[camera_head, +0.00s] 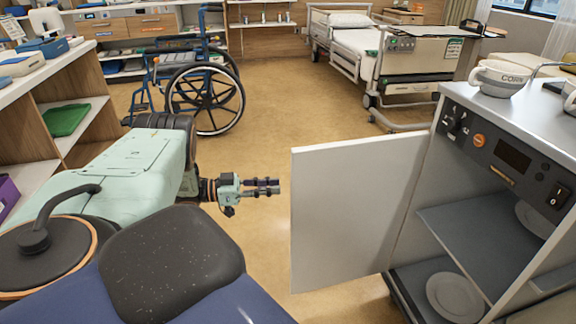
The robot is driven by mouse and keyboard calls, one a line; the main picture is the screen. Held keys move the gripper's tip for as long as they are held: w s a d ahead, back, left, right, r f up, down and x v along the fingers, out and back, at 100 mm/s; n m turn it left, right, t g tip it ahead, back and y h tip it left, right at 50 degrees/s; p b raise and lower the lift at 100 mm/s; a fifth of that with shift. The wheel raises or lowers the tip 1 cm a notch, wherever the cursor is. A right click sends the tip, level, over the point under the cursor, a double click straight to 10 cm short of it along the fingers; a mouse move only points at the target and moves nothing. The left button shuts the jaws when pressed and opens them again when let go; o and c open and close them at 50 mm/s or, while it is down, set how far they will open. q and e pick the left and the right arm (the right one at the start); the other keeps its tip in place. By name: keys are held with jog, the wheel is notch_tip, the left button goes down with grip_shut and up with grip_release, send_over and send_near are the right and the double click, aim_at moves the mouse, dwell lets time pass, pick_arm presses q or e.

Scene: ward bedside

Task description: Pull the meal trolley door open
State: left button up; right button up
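The meal trolley (478,140) stands at the right with a dark control panel on its front. Its pale grey door (352,215) stands swung open to the left, and the inside shows, with a dark shelf (490,235) and plates. My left gripper (270,187) points right toward the door's free edge, with a gap between them in the picture. Nothing shows between its two dark fingers; whether they are open or shut is unclear. My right gripper is out of view.
A cup (499,80) stands on the trolley top. A wheelchair (205,90) is at the back left and a bed (350,45) at the back. A shelf unit (75,95) lines the left side. The floor (300,110) between is clear.

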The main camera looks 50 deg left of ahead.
pick_arm(q)
jog(key=shift+v, duration=1.8)
